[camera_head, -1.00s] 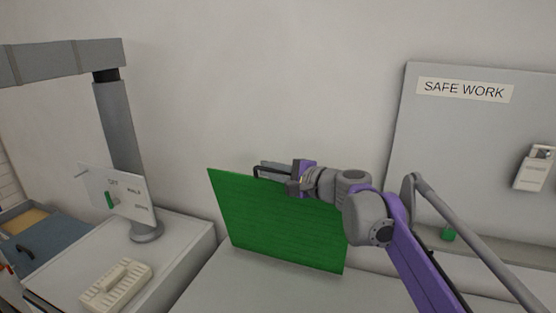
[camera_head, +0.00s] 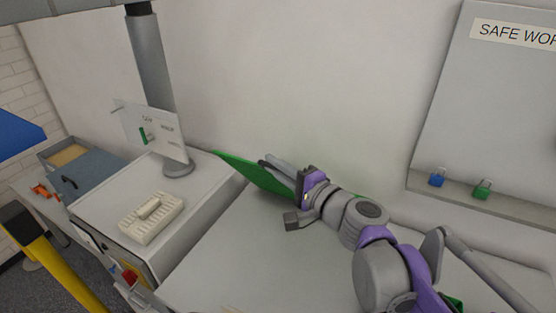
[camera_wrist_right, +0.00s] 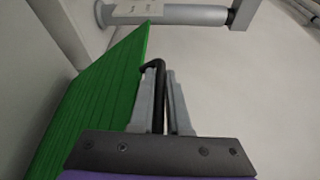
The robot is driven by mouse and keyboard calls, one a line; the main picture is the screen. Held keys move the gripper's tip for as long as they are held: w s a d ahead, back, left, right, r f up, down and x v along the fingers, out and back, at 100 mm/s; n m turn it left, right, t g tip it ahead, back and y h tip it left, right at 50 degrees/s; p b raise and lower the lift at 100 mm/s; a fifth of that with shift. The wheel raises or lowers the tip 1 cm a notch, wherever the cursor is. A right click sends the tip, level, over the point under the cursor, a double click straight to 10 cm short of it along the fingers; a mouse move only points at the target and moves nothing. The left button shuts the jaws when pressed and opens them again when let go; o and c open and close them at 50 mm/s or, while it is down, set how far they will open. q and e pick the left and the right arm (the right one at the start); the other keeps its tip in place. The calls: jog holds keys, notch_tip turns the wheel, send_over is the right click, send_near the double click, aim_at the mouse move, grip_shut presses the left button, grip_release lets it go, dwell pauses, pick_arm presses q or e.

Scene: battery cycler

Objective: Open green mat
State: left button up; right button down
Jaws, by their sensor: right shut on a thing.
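The green mat (camera_head: 245,170) is a flat panel that shows at the back of the white worktop, close to the wall. It is seen nearly edge-on, and my right arm hides much of it. A small green patch also shows under my arm at the lower right. In the right wrist view the ribbed mat (camera_wrist_right: 95,105) fills the left side, with a black handle (camera_wrist_right: 159,95) at its edge. My right gripper (camera_head: 270,165) is shut on this handle; its two fingers (camera_wrist_right: 163,80) lie on either side of it. My left gripper is not in view.
A white cabinet (camera_head: 205,172) stands left of the worktop (camera_head: 225,250), bearing a ribbed white block (camera_head: 152,216) and a clear sign panel (camera_head: 150,130). Blue (camera_head: 437,177) and green (camera_head: 482,189) padlocks are on the wall board. A yellow post (camera_head: 60,270) stands at lower left.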

jog(key=c, duration=1.2)
grip_release()
jog(key=shift+o, duration=0.2)
jog(key=v, duration=1.1)
jog(key=shift+w+a, duration=0.1)
